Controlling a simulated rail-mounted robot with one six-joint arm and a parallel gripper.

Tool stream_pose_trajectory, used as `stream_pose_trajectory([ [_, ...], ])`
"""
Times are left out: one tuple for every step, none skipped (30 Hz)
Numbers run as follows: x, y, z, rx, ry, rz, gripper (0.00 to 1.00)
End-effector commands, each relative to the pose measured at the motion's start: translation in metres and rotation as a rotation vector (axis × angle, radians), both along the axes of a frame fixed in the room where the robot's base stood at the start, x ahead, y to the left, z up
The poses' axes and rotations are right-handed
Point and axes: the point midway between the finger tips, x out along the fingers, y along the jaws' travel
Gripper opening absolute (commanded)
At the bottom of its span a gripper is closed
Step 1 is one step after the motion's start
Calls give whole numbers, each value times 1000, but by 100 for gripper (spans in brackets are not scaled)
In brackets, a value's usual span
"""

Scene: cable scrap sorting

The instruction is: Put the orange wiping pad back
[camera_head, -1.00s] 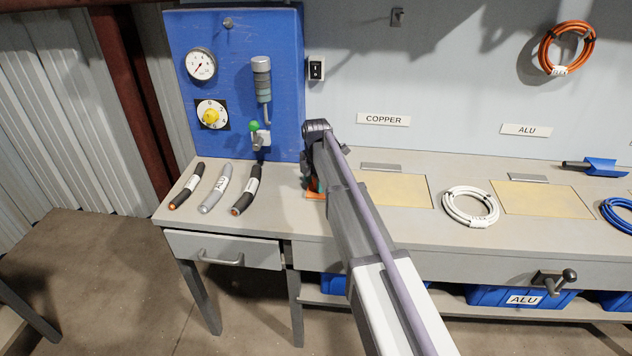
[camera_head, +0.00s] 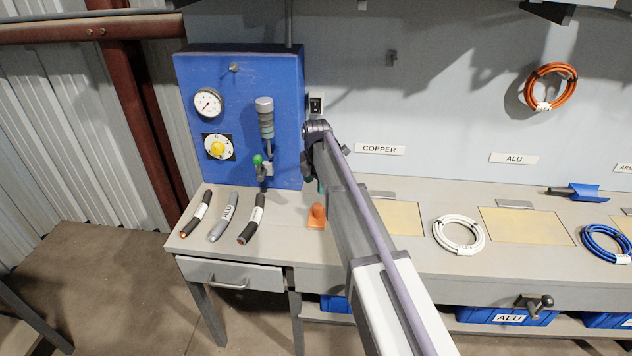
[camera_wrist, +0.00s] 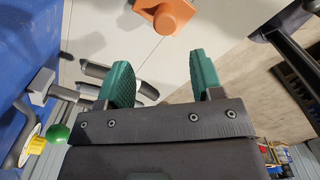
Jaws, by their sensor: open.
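The orange wiping pad (camera_head: 317,216) sits on the bench top, right of the three cable pieces and just below my gripper in the head view. It has a raised knob-like grip. In the wrist view the pad (camera_wrist: 172,14) shows at the top edge, partly cut off, beyond the fingertips. My gripper (camera_wrist: 162,72) has its two green fingers spread apart with nothing between them. In the head view my gripper (camera_head: 320,183) is mostly hidden behind my arm, with a bit of green finger showing.
Black, grey and black cable pieces (camera_head: 222,217) lie left of the pad. A blue panel (camera_head: 240,90) with gauge, yellow knob and green-tipped lever stands behind. To the right are a white cable coil (camera_head: 459,234), a blue coil (camera_head: 606,243) and yellowish plates (camera_head: 527,226).

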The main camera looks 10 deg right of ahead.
Motion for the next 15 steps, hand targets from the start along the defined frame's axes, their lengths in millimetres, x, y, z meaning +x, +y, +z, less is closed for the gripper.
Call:
stream_pose_trajectory([
  [0, 0, 2, 0, 0, 0, 60],
  [0, 0, 2, 0, 0, 0, 60],
  [-2, 0, 1, 0, 0, -8, 60],
  [-6, 0, 0, 0, 0, -25, 60],
  [-13, 0, 0, 0, 0, -58, 60],
  [-27, 0, 0, 0, 1, -130, 60],
  [-42, 0, 0, 1, 1, -206, 60],
  [-59, 0, 0, 1, 2, -303, 60],
  [-86, 0, 0, 1, 3, -457, 60],
  [-109, 0, 0, 1, 3, -589, 60],
  [-133, 0, 0, 2, 3, -731, 60],
  [-164, -1, 0, 1, 4, -927, 60],
  [-187, -1, 0, 2, 4, -1075, 60],
  [-209, -1, 0, 2, 4, -1218, 60],
  [-235, -1, 0, 3, 4, -1398, 60],
])
